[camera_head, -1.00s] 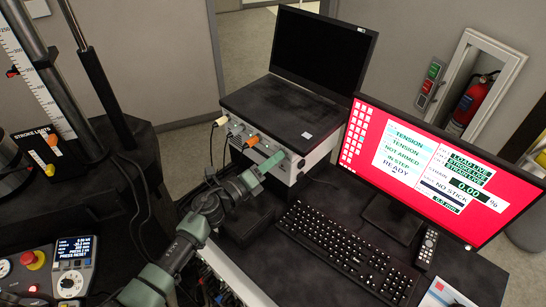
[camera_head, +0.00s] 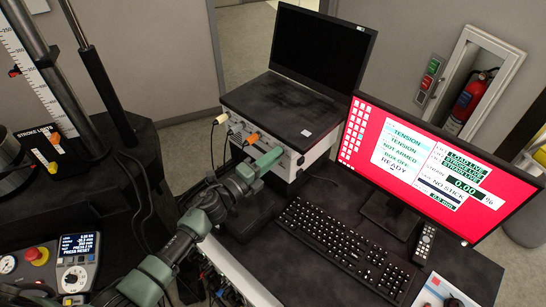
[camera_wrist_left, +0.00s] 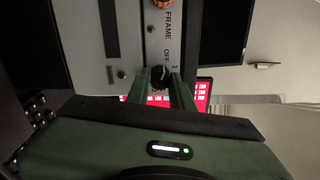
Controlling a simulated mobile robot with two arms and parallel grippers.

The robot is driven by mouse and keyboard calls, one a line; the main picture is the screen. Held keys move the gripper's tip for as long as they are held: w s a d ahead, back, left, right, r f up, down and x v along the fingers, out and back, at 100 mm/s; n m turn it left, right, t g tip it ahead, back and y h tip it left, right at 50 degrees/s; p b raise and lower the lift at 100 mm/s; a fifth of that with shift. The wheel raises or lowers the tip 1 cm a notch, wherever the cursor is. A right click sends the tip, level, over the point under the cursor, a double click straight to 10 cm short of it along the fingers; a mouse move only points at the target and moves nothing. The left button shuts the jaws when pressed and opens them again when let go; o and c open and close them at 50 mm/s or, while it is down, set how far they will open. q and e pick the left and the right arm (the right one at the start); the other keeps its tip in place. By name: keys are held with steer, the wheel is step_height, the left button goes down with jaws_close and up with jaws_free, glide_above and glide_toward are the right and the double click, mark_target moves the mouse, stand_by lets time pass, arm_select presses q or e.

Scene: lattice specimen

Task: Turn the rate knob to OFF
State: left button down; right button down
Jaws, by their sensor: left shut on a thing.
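The rate knob (camera_wrist_left: 159,77) is a small dark knob on the light front panel of the instrument box, beside the printed words FRAME and OFF and a figure 1. My left gripper (camera_wrist_left: 162,84) is shut on it, with one green finger on each side in the left wrist view. The knob's pointer is too small and covered to read surely. In the head view the same gripper (camera_head: 271,158) reaches the front of the box (camera_head: 310,158), and its fingers hide the knob. My right gripper is not in view.
A dark laptop (camera_head: 320,48) stands on the box. A red monitor (camera_head: 420,165), a keyboard (camera_head: 345,250) and a remote (camera_head: 425,244) are at the right.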

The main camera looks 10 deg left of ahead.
arm_select(q)
steer(key=c, duration=1.2)
jaws_free()
steer(key=shift+c, duration=0.2)
steer(key=b+v, duration=0.2)
steer(key=v, duration=0.5)
steer(key=shift+s+a, duration=0.2)
steer(key=shift+s, duration=0.15)
